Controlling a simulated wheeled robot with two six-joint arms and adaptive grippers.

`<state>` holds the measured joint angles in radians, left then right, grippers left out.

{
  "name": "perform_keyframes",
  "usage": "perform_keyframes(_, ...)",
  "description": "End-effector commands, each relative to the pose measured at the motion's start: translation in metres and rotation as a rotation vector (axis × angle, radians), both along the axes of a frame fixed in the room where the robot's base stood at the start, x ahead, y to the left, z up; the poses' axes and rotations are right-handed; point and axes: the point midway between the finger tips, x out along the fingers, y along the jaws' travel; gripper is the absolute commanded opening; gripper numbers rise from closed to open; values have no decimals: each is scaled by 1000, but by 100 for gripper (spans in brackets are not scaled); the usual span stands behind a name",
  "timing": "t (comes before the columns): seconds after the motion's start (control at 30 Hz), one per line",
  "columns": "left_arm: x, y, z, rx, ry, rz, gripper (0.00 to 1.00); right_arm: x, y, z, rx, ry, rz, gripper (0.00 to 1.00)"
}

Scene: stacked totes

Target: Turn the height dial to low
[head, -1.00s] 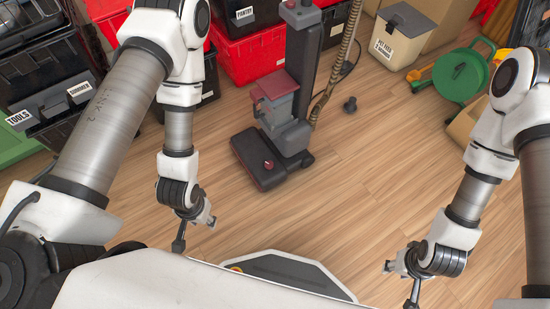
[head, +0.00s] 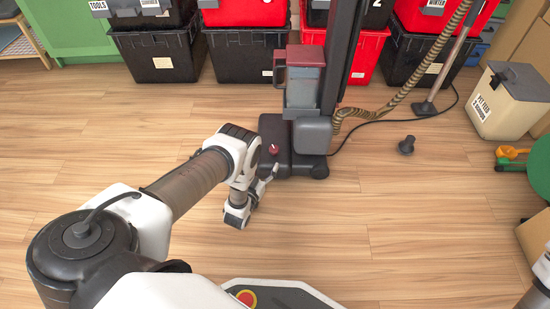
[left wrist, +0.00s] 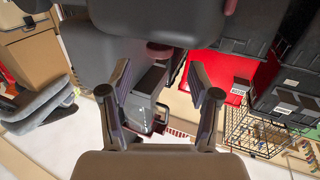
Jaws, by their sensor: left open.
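The upright vacuum has a dark floor head (head: 305,164) on the wood floor, with a small red dial (head: 274,148) on its top left. The dial's setting is too small to read. My left gripper (head: 268,178) is open, close beside the front left of the floor head. In the left wrist view, the open fingers (left wrist: 162,85) point toward the vacuum, with a dark red round part (left wrist: 159,50), probably the dial, between and just beyond them. Nothing is held. My right gripper is out of the picture; only a bit of that arm shows at the lower right.
The vacuum's clear canister (head: 304,88) with a red top stands behind the dial. A ribbed hose (head: 400,100) and black cord run right. A small dark object (head: 407,145) lies on the floor. Totes (head: 155,55) line the back. Floor to the left is clear.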

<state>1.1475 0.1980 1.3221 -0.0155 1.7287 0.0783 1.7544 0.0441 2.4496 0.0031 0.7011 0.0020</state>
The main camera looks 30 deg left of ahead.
Motion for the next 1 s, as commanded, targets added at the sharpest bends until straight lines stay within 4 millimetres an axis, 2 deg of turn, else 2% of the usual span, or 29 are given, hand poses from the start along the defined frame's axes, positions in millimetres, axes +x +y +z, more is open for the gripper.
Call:
perform_keyframes(0.4, 69, 12, 0, 2, -15, -1, 62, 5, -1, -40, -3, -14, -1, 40)
perform_keyframes(0.5, 76, 13, 3, 2, -13, -1, 62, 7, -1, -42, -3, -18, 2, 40)
perform_keyframes(0.7, 77, 13, 4, 2, -11, -1, 62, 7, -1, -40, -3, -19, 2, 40)
perform_keyframes(0.73, 77, 13, 4, 2, -11, -1, 58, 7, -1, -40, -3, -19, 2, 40)
perform_keyframes(0.8, 76, 13, 4, 2, -11, -1, 34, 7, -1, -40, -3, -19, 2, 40)
perform_keyframes(0.9, 76, 13, 4, 2, -11, -1, 3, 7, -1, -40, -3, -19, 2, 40)
perform_keyframes(1.0, 76, 13, 4, 2, -11, -1, 3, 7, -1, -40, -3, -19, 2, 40)
